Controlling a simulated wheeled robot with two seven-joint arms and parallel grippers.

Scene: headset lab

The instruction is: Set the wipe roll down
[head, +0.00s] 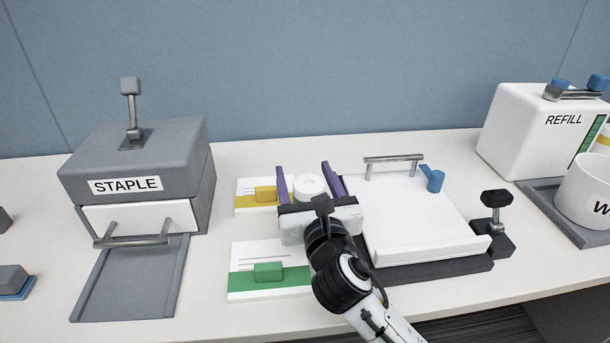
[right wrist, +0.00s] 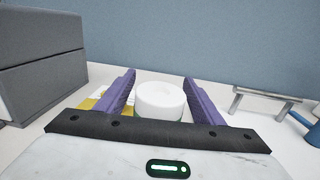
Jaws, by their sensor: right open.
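My left gripper is not in view.
A yellow-banded card (head: 250,207) and a green-banded card (head: 250,285) lie left of my gripper. The grey STAPLE box (head: 135,170) stands further left. A white-lidded case (head: 420,215) is close on the right. The REFILL box (head: 530,130) and a white mug (head: 582,190) stand far right.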

